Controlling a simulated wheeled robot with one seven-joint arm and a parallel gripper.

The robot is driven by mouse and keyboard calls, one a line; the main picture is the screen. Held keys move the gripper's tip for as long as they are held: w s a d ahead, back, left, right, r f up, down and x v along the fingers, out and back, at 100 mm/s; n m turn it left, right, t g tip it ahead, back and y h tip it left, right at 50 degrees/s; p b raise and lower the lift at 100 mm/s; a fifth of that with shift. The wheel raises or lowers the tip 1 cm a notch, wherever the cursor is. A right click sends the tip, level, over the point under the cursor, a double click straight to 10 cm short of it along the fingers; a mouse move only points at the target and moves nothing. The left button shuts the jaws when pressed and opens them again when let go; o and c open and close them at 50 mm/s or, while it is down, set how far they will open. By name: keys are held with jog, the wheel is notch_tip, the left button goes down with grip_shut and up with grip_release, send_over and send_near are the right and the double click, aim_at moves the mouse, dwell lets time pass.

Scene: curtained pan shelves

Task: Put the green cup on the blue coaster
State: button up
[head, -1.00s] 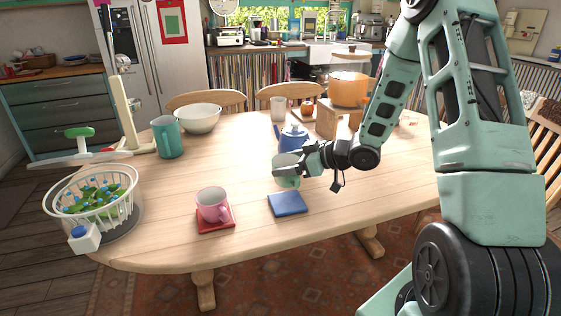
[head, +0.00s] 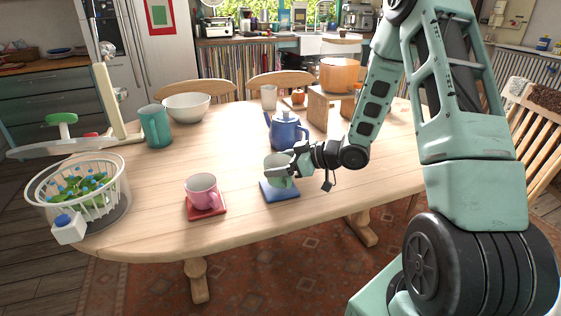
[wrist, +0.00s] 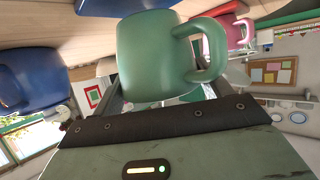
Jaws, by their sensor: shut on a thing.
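The green cup (head: 276,162) is upright at the blue coaster (head: 281,196), over its back part in the head view. I cannot tell whether its base touches the coaster or hangs just above it. My gripper (head: 283,172) is shut on the cup's body from the right. In the wrist view the green cup (wrist: 152,62) fills the space between the fingers, its handle to the right. The coaster's back part is hidden by the cup.
A pink cup (head: 200,187) stands on a red coaster (head: 207,212) to the left. A blue teapot (head: 286,130) stands just behind the green cup. A teal mug (head: 155,126), white bowl (head: 187,108) and basket (head: 75,190) are farther left. The table front is clear.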

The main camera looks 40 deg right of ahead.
jog(key=shift+f, duration=0.1)
dwell(0.3)
jog(key=shift+f+b, duration=0.4)
jog(key=shift+f, duration=0.25)
jog(key=shift+f, duration=0.15)
jog(key=o, duration=1.1)
jog(key=p+v, duration=0.1)
jog(key=v, duration=1.6)
jog(key=shift+s+d, duration=0.2)
jog(key=shift+f, duration=0.1)
grip_shut()
